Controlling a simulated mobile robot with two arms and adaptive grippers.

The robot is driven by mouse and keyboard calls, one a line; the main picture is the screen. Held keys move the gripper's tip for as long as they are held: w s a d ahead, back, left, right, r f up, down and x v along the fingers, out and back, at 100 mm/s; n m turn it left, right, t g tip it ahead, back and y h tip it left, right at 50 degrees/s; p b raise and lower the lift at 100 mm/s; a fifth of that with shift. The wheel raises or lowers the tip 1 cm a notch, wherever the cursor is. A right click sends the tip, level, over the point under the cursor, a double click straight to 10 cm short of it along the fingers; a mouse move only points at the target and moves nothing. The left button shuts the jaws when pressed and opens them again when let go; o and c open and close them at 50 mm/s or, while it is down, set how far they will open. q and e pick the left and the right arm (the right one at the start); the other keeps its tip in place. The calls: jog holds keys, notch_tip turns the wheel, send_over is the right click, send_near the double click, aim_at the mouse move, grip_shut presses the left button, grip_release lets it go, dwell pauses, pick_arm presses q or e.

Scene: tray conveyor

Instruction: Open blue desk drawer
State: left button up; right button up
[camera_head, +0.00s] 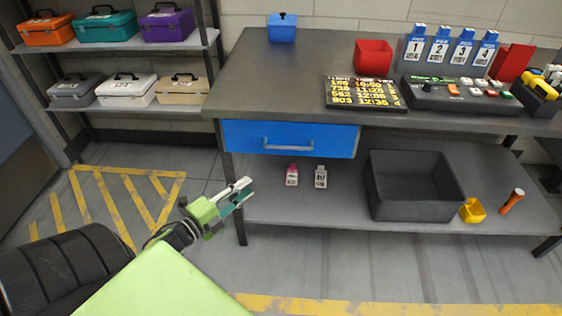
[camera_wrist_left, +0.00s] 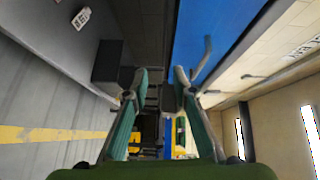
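The blue desk drawer (camera_head: 240,134) is shut under the left part of the grey desk, with a grey bar handle (camera_head: 288,147) across its front. My left gripper (camera_head: 243,187) is below and left of the handle, in front of the desk, and touches nothing that I can see. In the left wrist view the teal fingers (camera_wrist_left: 160,76) stand apart with nothing between them. The blue drawer front (camera_wrist_left: 215,30) runs along the upper right there, and its handle (camera_wrist_left: 205,60) sticks out just right of the right finger. My right gripper is not in view.
The lower shelf (camera_head: 290,210) holds two small bottles (camera_head: 306,176), a dark bin (camera_head: 415,185) and a yellow cup (camera_head: 472,210). A blue box (camera_head: 282,27), red bin (camera_head: 373,58) and control panel (camera_head: 458,95) stand on the desk (camera_head: 290,75). Toolboxes fill the left rack.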

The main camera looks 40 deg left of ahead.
aim_at(286, 148)
pick_arm(q)
notch_tip(286, 148, up, 7)
jog(key=w+d+m+t+h+b, duration=0.1)
jog(key=w+d+m+h, duration=0.15)
jog(key=m, duration=0.25)
jog(key=shift+n, duration=0.3)
jog(key=x, duration=0.8)
jog(key=b+x, duration=0.1)
jog(key=x, duration=0.3)
jog(key=shift+r, duration=0.35)
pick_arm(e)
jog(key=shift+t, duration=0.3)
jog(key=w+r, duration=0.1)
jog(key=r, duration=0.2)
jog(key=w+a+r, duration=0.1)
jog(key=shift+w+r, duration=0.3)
pick_arm(q)
jog(key=shift+c, duration=0.4)
grip_shut()
